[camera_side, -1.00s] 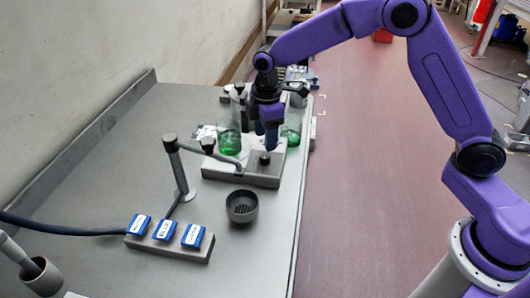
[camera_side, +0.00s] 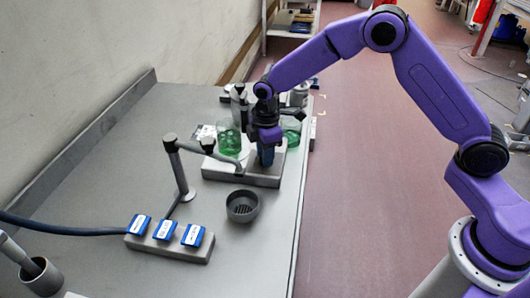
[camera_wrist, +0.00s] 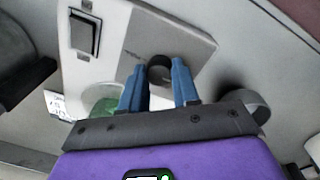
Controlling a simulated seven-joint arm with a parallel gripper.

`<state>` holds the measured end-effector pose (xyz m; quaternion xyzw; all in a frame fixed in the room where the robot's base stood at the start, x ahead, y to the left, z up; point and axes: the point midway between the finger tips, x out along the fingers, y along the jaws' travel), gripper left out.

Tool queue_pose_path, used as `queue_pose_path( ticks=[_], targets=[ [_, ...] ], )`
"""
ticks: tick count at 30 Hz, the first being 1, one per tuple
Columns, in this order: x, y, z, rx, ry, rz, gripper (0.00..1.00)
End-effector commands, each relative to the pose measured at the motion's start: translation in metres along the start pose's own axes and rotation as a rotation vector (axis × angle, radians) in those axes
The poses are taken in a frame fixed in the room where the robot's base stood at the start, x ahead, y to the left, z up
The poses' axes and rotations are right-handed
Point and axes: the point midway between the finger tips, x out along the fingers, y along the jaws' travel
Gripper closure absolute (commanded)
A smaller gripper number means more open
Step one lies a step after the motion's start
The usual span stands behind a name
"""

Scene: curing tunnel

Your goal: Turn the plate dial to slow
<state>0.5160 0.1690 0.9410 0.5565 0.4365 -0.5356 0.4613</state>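The plate dial (camera_wrist: 159,68) is a small dark round knob on the grey plate base (camera_wrist: 190,45) in the wrist view. My gripper (camera_wrist: 158,75) has its two blue fingers apart, one on each side of the dial. Whether the fingers touch it I cannot tell. In the side view my gripper (camera_side: 266,158) points down over the right part of the plate base (camera_side: 222,172) and hides the dial. The dial's setting cannot be read.
Glass vessels with green liquid (camera_side: 229,143) stand by the base. A thin post with an arm (camera_side: 180,170) rises at its left. A dark round cup (camera_side: 242,206) and a block with blue switches (camera_side: 170,240) are in front. The table's right edge is close.

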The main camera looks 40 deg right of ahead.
Motion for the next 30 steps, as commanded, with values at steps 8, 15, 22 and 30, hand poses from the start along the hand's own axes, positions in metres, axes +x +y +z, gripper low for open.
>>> queue_pose_path(
  ticks=[8,15,22,30],
  targets=[
    [-0.0003,-0.0003,0.0001,0.016,-0.002,-0.001,1.00],
    [-0.0005,-0.0001,-0.0004,0.119,-0.006,0.000,1.00],
    [-0.0005,-0.0002,-0.0007,0.307,-0.016,0.000,1.00],
    [-0.0008,0.0003,-0.0008,0.563,-0.028,0.000,1.00]
  ],
)
